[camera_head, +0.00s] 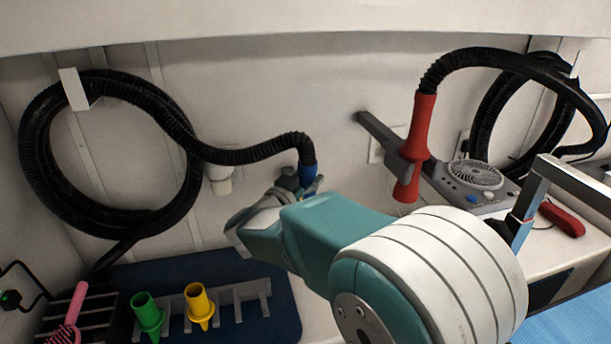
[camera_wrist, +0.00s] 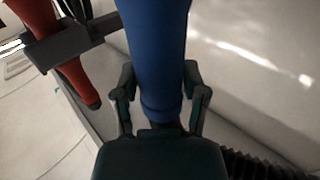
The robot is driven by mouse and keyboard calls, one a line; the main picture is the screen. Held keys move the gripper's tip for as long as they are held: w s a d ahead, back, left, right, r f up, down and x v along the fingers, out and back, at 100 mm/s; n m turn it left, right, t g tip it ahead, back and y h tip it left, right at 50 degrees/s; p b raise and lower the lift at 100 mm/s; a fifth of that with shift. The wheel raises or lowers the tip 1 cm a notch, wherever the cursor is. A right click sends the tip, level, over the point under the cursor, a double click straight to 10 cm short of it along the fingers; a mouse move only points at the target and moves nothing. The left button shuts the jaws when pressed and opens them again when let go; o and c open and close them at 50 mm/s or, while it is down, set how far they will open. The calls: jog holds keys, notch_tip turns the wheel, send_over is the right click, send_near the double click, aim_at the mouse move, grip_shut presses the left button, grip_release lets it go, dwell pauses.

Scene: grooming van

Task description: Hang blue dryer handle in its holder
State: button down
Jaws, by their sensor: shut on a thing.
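The blue dryer handle (camera_wrist: 155,45) is between the two fingers of my gripper (camera_wrist: 160,98) in the wrist view, and the gripper is shut on it. In the head view only a short blue part (camera_head: 308,173) shows, at the end of a black hose (camera_head: 250,154); my gripper (camera_head: 296,186) and arm hide the rest. A dark grey wall holder (camera_head: 378,131) is to the right of my gripper, apart from it, with a red dryer handle (camera_head: 420,125) upright in it. In the wrist view the holder (camera_wrist: 62,45) and red handle (camera_wrist: 78,75) are at upper left, beside the blue handle.
The black hose hangs coiled on a white wall hook (camera_head: 74,89) at left. A green nozzle (camera_head: 147,314) and a yellow nozzle (camera_head: 199,303) stand in a grey rack (camera_head: 250,291) below. A grey unit with a round fan grille (camera_head: 476,174) is at right.

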jog(key=shift+c, duration=0.3)
grip_release()
jog(key=shift+o, duration=0.3)
jog(key=shift+f, duration=0.15)
jog(key=shift+s, duration=0.1)
jog(key=v, duration=0.9)
jog(key=shift+s+a, duration=0.2)
jog(key=shift+s, duration=0.15)
dwell(1.2)
